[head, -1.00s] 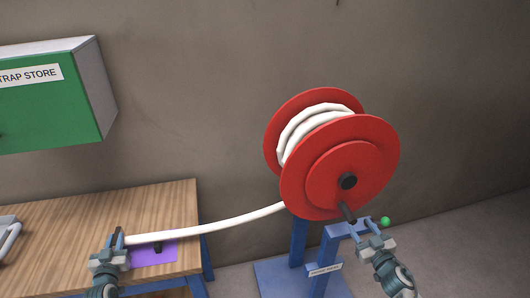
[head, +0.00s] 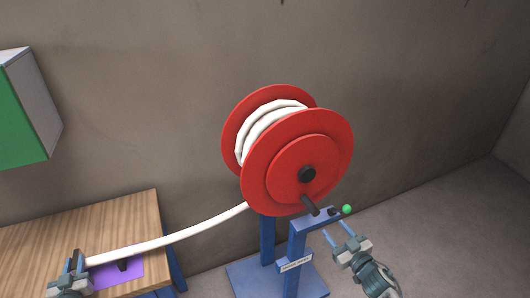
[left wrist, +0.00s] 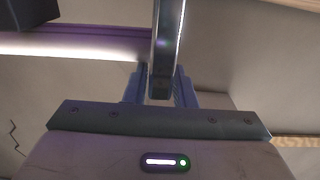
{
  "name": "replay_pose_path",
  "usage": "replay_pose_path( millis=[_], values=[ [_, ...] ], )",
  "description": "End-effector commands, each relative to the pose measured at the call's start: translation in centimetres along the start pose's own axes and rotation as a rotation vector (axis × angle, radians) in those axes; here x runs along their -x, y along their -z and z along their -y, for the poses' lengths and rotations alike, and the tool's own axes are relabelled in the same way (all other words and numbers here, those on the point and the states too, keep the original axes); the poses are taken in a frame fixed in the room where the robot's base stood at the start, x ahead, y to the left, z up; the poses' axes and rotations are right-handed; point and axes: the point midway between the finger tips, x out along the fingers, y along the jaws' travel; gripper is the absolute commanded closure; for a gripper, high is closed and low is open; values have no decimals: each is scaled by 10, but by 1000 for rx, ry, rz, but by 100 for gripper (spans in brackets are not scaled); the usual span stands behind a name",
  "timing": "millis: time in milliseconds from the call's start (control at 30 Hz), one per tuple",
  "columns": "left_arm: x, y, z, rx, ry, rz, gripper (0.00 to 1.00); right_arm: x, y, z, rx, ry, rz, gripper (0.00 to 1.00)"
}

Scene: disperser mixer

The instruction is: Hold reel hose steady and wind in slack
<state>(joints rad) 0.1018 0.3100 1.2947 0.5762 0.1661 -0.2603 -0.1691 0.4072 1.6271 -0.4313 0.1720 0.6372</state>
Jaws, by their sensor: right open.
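The red reel (head: 325,150) carries several turns of white hose (head: 170,243). The hose runs from the reel in a shallow sag down left to my left gripper (head: 76,260), which appears shut on its end above the wooden table. In the left wrist view the hose (left wrist: 70,50) reaches the gripper's finger (left wrist: 165,50) from the left. A dark crank handle (head: 310,205) sticks out low on the reel's front face. My right gripper (head: 338,231) is open and empty, below right of the handle and apart from it.
A blue stand (head: 297,262) bears the reel, with a green ball (head: 347,209) near its side arm. A purple patch (head: 118,275) lies on the wooden table (head: 130,210). A green cabinet (head: 20,120) hangs at left. The floor at right is clear.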

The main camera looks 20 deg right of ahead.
Motion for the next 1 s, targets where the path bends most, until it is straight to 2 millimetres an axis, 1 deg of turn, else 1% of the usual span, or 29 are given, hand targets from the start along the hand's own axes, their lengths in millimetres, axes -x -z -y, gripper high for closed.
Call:
replay_pose_path(
  millis=[200,500,733,767,800,867,900,1000],
  values=[
    [0,2,0,0,0,-1,76,0,2,0,0,0,0,51],
    [0,13,0,0,0,-1,76,0,14,-3,0,0,0,51],
    [0,12,0,1,0,-1,76,0,13,-2,0,0,0,51],
    [0,12,0,0,0,-1,74,0,13,-2,0,0,0,51],
    [0,12,0,0,0,-1,67,0,13,-2,0,0,0,51],
    [0,12,0,0,0,-1,55,0,13,-2,0,0,0,51],
    [0,12,0,0,0,-1,51,0,13,-2,0,0,0,51],
    [0,12,0,0,0,-1,51,0,13,-2,0,0,0,51]
  ],
)
